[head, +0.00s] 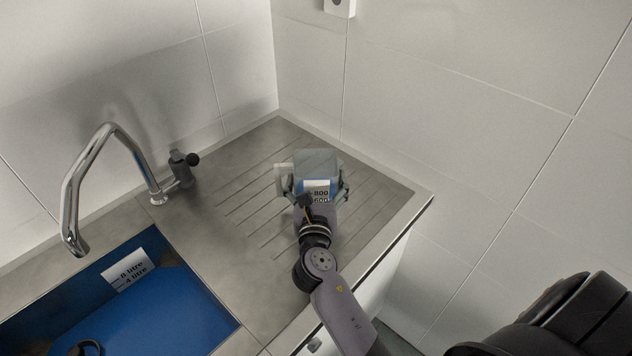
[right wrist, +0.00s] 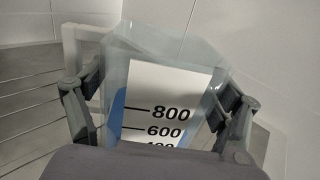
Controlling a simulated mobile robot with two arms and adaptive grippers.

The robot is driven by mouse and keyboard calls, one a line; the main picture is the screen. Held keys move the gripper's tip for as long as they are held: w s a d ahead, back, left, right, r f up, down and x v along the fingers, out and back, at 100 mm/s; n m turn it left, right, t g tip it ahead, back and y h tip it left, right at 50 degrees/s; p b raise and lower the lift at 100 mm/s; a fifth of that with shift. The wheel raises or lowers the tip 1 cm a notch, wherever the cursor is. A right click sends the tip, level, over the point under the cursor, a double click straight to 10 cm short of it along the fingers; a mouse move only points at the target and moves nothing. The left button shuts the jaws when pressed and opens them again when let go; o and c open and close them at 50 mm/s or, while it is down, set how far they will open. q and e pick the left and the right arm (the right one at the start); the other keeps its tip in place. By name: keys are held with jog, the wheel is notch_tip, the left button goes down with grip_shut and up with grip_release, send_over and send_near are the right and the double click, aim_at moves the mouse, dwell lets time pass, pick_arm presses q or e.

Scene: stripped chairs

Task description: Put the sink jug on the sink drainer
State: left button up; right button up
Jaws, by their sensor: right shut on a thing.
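The sink jug (head: 317,162) is a clear, pale grey vessel with a white label marked 800 and 600, and blue shows behind the label. My right gripper (head: 316,192) is shut on it, one finger on each side. In the right wrist view the jug (right wrist: 150,50) stands between the two fingers (right wrist: 160,115), with its handle at the left. The jug is over the ribbed sink drainer (head: 245,205). I cannot tell whether its base touches the drainer, as the gripper hides its lower part. My left gripper is not in view.
A blue sink basin (head: 160,310) with a white litre label (head: 128,269) lies at the lower left. A chrome tap (head: 75,190) arches over it. Tiled walls close off the drainer's back and right. The drainer's left part is clear.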

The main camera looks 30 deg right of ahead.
jog(key=shift+r, duration=0.15)
jog(key=o, duration=1.1)
jog(key=shift+f, duration=0.2)
jog(key=shift+r, duration=0.1)
jog(key=shift+s+a, duration=0.15)
jog(key=shift+s, duration=0.05)
jog(key=b+v, duration=0.1)
jog(key=v, duration=1)
jog(key=shift+s+a+r, duration=0.1)
jog(key=shift+s, duration=0.25)
